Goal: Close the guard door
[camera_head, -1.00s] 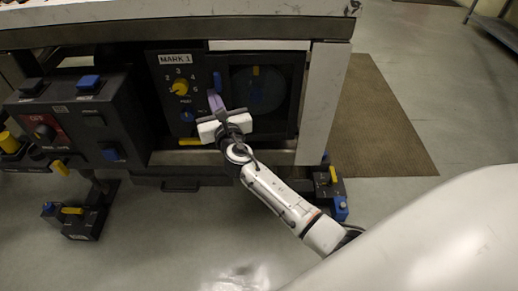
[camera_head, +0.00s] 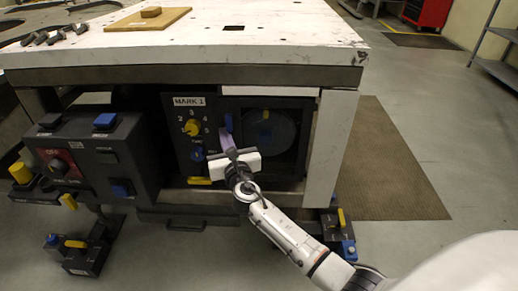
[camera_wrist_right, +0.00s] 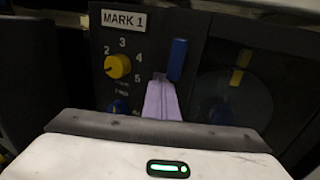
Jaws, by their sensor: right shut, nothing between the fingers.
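The guard door (camera_head: 288,165) is a dark framed panel with a dim round window on the front of the machine. It looks flush with the front or nearly so; I cannot tell whether it is fully shut. Its blue handle (camera_head: 228,122) stands upright at the door's left edge and also shows in the wrist view (camera_wrist_right: 177,60). My right gripper (camera_head: 227,140) is shut and empty, its pale purple fingers just below the handle. In the wrist view the fingertips (camera_wrist_right: 162,82) are close beside the handle's lower end; contact is unclear. My left gripper is not in view.
Left of the door is a "MARK 1" panel (camera_head: 182,101) with a yellow knob (camera_head: 192,128) and a blue knob. A dark control box (camera_head: 85,150) juts out further left. A white post (camera_head: 328,150) stands right of the door.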

